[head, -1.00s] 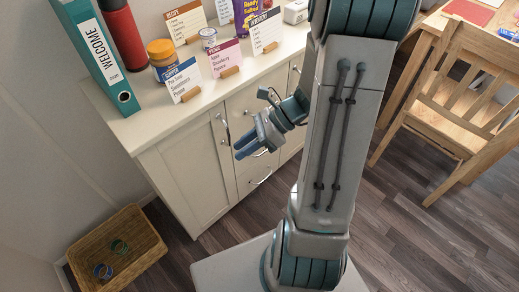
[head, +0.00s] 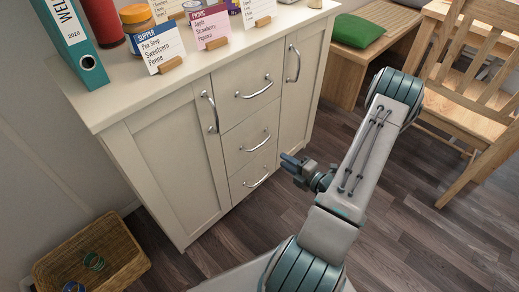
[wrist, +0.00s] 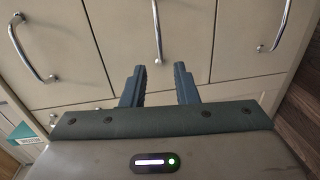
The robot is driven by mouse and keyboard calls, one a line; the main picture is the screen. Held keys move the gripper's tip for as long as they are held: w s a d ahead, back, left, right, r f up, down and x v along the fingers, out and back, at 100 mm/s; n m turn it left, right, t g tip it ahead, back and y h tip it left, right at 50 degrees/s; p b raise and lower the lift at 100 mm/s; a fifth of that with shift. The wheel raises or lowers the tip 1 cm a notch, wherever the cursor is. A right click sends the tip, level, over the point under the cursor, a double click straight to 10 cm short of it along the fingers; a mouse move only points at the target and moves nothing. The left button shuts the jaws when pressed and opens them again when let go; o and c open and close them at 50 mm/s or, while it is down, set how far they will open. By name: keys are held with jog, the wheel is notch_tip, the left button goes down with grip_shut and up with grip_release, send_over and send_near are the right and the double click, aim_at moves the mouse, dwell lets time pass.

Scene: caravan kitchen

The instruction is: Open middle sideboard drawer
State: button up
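The cream sideboard has three stacked drawers, all shut. The middle drawer (head: 240,151) has a curved metal handle (head: 255,142). My gripper (head: 286,162) is in front of the drawers, to the right of and slightly below that handle in the head view, apart from it. In the wrist view the gripper (wrist: 158,72) is open and empty, turned so the drawers run sideways. The middle handle (wrist: 157,28) lies ahead, its near end in line with the gap between the fingers.
The top drawer handle (head: 254,89) and bottom drawer handle (head: 256,180) are close by. Door handles (head: 210,112) flank the drawers. A wicker basket (head: 120,262) stands on the floor at left, a wooden chair (head: 462,100) at right. Floor before the drawers is clear.

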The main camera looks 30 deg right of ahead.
aim_at(260, 145)
jog(key=shift+b+x, duration=1.9)
jog(key=shift+x, duration=4.6)
jog(key=shift+r, duration=0.15)
jog(key=shift+c, duration=0.4)
grip_shut()
jog(key=shift+a, duration=0.15)
